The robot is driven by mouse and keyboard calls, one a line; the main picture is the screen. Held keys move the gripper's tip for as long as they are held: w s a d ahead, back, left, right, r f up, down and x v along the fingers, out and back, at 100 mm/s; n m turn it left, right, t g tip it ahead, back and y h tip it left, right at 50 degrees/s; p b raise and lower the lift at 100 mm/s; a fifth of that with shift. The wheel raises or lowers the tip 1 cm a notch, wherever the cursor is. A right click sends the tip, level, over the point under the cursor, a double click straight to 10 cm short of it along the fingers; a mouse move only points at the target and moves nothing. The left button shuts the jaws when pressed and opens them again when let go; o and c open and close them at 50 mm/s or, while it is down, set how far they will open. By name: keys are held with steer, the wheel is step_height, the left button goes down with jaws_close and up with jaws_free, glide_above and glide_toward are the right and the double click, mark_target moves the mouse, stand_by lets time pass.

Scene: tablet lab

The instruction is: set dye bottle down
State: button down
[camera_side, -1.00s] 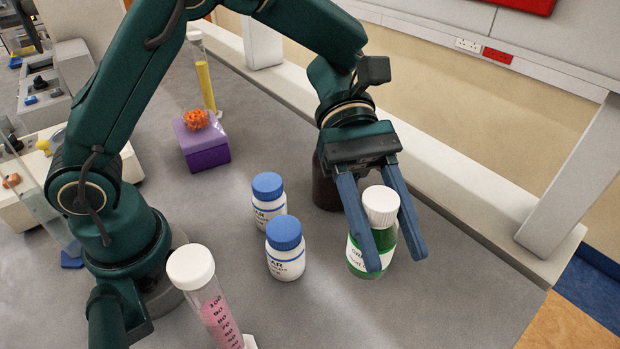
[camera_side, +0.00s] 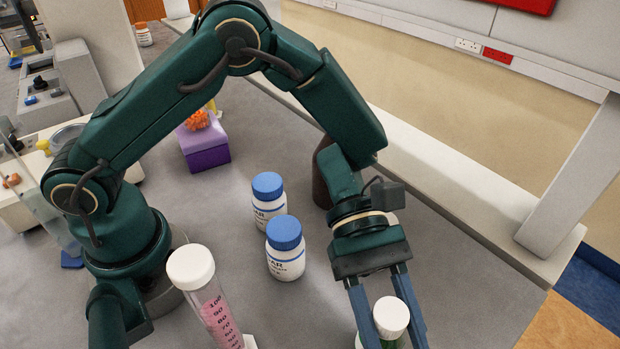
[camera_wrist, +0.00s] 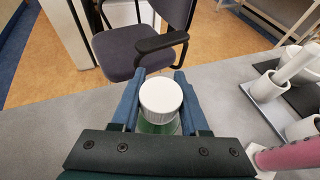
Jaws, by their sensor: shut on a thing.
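The dye bottle is green with a white ribbed cap. In the side view the dye bottle (camera_side: 391,318) is at the bottom right, its lower part cut off by the picture edge. My gripper (camera_side: 389,335) has its two blue fingers on either side of the bottle and is shut on it. The wrist view shows the cap of the dye bottle (camera_wrist: 160,97) between the fingers of my gripper (camera_wrist: 160,105). The bottle looks upright. Its base is hidden, so I cannot tell whether it touches the bench.
Two white bottles with blue caps (camera_side: 268,200) (camera_side: 285,248) stand left of my gripper. A pink cylinder with a white cap (camera_side: 215,300) stands at the front. A purple box (camera_side: 205,150) and a brown bottle (camera_side: 322,185) are farther back. An office chair (camera_wrist: 130,45) is beyond the bench edge.

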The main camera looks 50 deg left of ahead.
steer(key=shift+f, duration=0.15)
steer(key=shift+c, duration=2)
jaws_free()
